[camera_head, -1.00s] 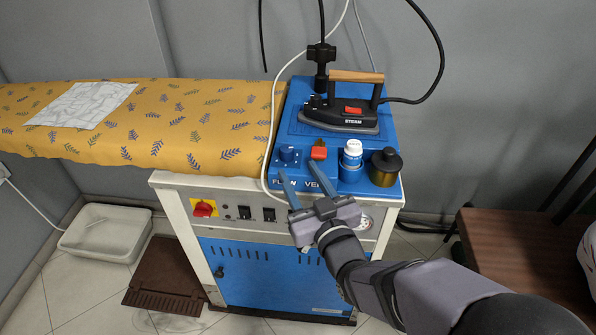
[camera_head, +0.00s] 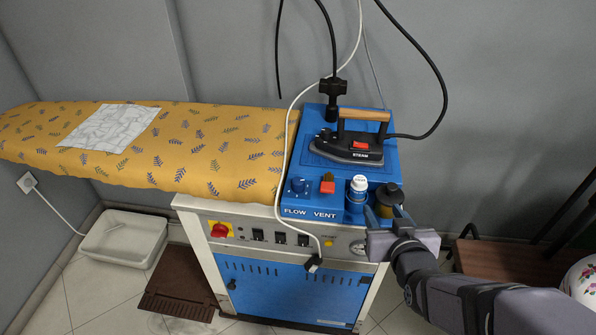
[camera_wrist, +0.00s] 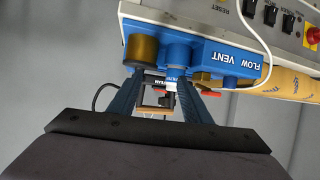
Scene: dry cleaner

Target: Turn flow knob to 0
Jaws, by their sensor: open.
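The blue flow knob (camera_head: 298,186) sits on the blue panel top above the printed word FLOW, left of the red-topped vent knob (camera_head: 327,185). In the wrist view the flow knob (camera_wrist: 249,86) shows at the right, below its label. My gripper (camera_head: 385,217) is open and empty at the panel's right front, close to the brass-coloured container with a black top (camera_head: 389,195). It is well to the right of the flow knob. In the wrist view the fingers (camera_wrist: 160,95) do not reach the flow knob. Its pointer setting is too small to read.
A black steam iron (camera_head: 348,147) rests behind. A white cable (camera_head: 282,160) hangs just left of the flow knob. The yellow ironing board (camera_head: 215,140) extends left.

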